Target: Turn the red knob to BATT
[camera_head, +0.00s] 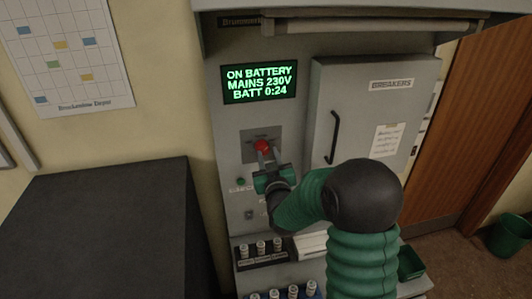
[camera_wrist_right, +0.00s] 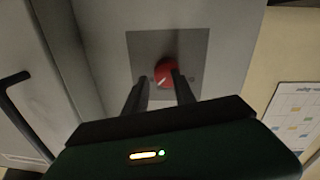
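The red knob (camera_head: 262,146) sits on a grey square plate (camera_head: 249,138) on the console front, below the display. In the right wrist view the knob (camera_wrist_right: 165,73) shows a white pointer mark slanting to the lower left. The plate's lettering is too small to read. My right gripper (camera_head: 264,156) is at the knob. In the wrist view its two dark fingers (camera_wrist_right: 160,84) are spread, with the knob at their tips; a gap shows beside the left finger, and the right finger overlaps the knob's edge. My left gripper is not in view.
The green display (camera_head: 259,82) reads "ON BATTERY, MAINS 230V, BATT 0:24". The breakers door (camera_head: 350,85) with its black handle (camera_head: 333,138) is right of the knob. Several cylindrical parts stand in a rack (camera_head: 262,260) below. A dark cabinet (camera_head: 100,225) stands at left.

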